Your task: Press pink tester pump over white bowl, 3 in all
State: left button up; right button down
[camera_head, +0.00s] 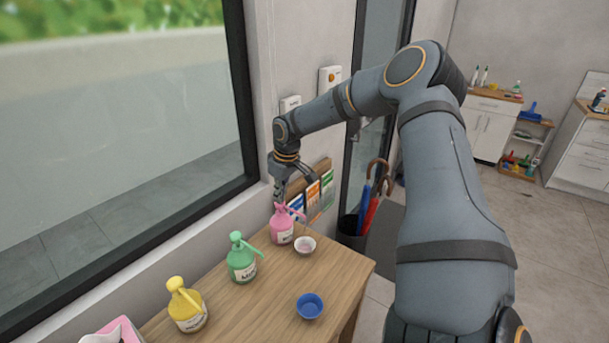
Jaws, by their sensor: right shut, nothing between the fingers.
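The pink tester pump bottle (281,229) stands upright at the far end of the wooden counter, near the window wall. The small white bowl (305,245) sits just right of it, with something pinkish inside. My right gripper (283,202) is shut and empty, pointing down directly over the pink pump's head. Its fingertips are at or just above the pump head; I cannot tell if they touch. My left gripper is out of view.
A green pump bottle (241,260) and a yellow pump bottle (187,306) stand nearer on the counter (262,308). A blue bowl (310,306) is at its right. A leaflet rack (313,194) hangs behind my gripper. An umbrella stand (350,233) is beyond the counter.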

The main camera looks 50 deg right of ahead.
jog(key=shift+s+f+b, duration=0.1)
jog(key=shift+f+b, duration=0.25)
jog(key=shift+f, duration=0.2)
jog(key=shift+a+r, duration=0.1)
jog(key=shift+w+p+v, duration=0.15)
jog(key=shift+p+v, duration=0.4)
jog(key=shift+v, duration=0.15)
jog(key=shift+w+p+v, duration=0.15)
jog(key=shift+p+v, duration=0.35)
jog(key=shift+v, duration=0.15)
jog(key=shift+w+r, duration=0.1)
jog(key=shift+r, duration=0.1)
jog(key=p+v, duration=0.2)
jog(key=v, duration=0.1)
jog(key=w+p+v, duration=0.1)
jog(key=p+v, duration=0.1)
jog(key=shift+r+p, duration=0.3)
jog(key=shift+r, duration=0.2)
